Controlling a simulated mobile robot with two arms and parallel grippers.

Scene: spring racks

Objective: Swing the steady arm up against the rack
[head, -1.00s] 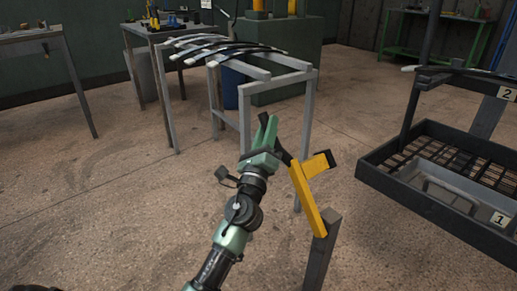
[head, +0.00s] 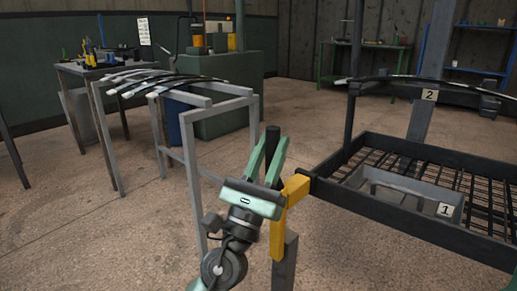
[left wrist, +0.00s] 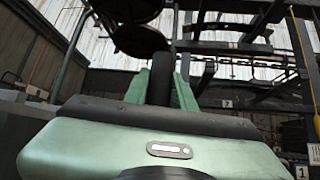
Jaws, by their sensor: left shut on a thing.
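The steady arm (head: 278,230) is a yellow bar on a short grey post (head: 287,262), with a black block end. Its yellow head is right at the near left corner of the dark rack (head: 345,207); I cannot tell whether they touch. My left gripper (head: 272,150) has green fingers shut on the arm's black upright handle (head: 272,142). In the left wrist view the handle (left wrist: 160,82) stands between the fingers (left wrist: 162,88). The gripper body hides part of the arm.
A grey bin (head: 405,192) marked 1 sits in the rack's mesh tray. A grey stand (head: 205,103) with several curved strips is behind my left gripper. A cluttered table (head: 95,68) stands at the back left.

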